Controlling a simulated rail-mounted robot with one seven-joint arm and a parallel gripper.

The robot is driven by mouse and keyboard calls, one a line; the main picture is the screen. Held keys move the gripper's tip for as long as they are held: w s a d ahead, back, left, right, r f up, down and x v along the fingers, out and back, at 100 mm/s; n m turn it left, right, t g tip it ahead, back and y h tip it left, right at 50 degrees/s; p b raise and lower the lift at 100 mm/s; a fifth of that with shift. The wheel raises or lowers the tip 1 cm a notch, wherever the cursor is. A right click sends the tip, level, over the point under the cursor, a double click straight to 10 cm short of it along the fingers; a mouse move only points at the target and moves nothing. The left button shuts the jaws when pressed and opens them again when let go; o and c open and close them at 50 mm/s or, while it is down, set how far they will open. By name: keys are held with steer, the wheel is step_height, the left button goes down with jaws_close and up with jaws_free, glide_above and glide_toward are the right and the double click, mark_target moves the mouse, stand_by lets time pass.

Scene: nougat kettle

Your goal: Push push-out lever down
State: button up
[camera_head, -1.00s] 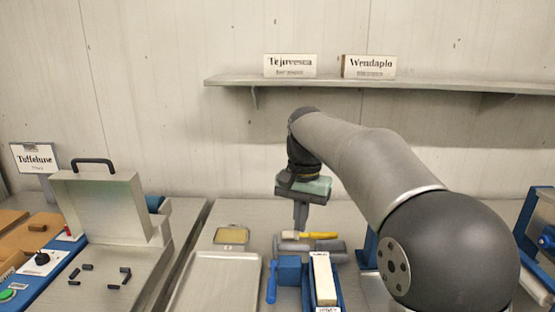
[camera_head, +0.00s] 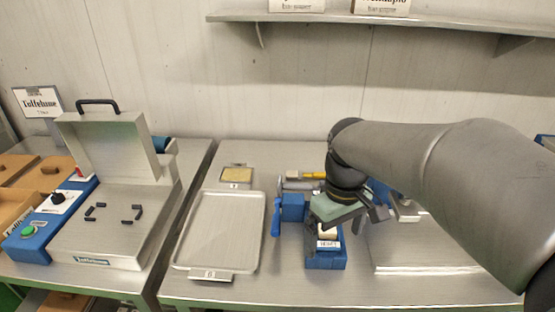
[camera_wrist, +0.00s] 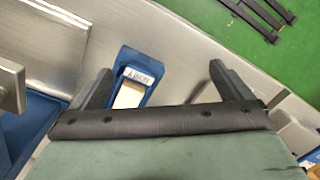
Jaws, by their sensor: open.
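A blue lever (camera_head: 276,216) stands upright at the left side of a blue press-like device (camera_head: 325,260) in the head view; I take it to be the push-out lever. A pale block lies in the device's channel behind a small white label (camera_head: 328,244). My gripper (camera_wrist: 160,68) is open and empty, above the device and right of the lever. In the wrist view the device's labelled end (camera_wrist: 137,76) shows between the two fingers, nearer the left one. The lever is not clearly visible there. My gripper hides part of the device in the head view.
A shallow metal tray (camera_head: 181,257) lies left of the device. A small yellowish dish (camera_head: 236,175) and a yellow-handled tool (camera_head: 314,175) lie behind. A machine with a raised lid (camera_head: 110,145) stands at the left. The front table strip is clear.

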steer(key=w+a+r+n, duration=0.4)
steer(key=w+a+n, duration=0.1)
steer(key=w, duration=0.5)
steer(key=n+g+p, duration=0.2)
steer(key=n, duration=0.4)
glide_toward(276, 221)
steer(key=x, duration=0.9)
steer(key=shift+f, duration=0.2)
